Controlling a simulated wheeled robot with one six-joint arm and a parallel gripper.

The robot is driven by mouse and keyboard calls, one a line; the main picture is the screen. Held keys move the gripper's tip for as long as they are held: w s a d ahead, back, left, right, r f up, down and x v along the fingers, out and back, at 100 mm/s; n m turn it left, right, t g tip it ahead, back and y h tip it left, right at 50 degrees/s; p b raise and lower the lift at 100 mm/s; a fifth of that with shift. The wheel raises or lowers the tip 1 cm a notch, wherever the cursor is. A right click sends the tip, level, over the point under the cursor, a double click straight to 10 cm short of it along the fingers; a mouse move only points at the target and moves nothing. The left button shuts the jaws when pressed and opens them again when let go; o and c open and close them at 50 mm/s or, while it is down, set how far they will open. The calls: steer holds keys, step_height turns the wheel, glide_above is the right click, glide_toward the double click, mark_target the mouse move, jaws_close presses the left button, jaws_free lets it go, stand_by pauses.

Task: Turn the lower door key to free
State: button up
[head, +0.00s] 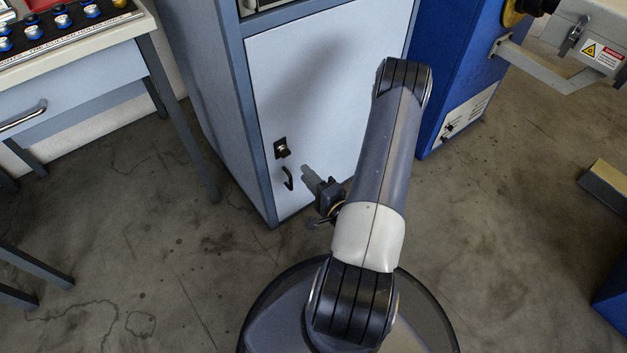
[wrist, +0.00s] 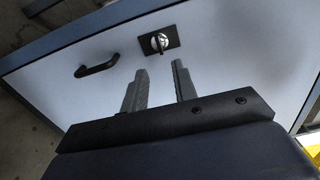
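The lower door key (head: 282,148) sits in a dark square plate on the pale lower cabinet door (head: 320,95), above the black door handle (head: 287,178). In the wrist view the key (wrist: 159,42) shows as a dark bar across a round silver lock face, beyond the fingertips. My gripper (head: 306,173) is in front of the door, a little below and right of the key in the head view. In the wrist view my gripper (wrist: 158,74) has its two grey fingers apart with nothing between them. The fingers look clear of the key.
The handle also shows in the wrist view (wrist: 97,67), left of the fingers. A workbench (head: 70,80) with a tray of small parts (head: 62,25) stands at the left. A blue machine (head: 450,90) stands right of the cabinet. The floor (head: 130,240) at the lower left is mostly open.

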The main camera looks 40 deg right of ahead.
mark_target(285, 153)
steer(key=shift+s, duration=1)
steer(key=shift+w, duration=0.15)
steer(key=shift+w+a+b, duration=0.15)
steer(key=shift+w+b, duration=0.55)
steer(key=shift+w, duration=4.6)
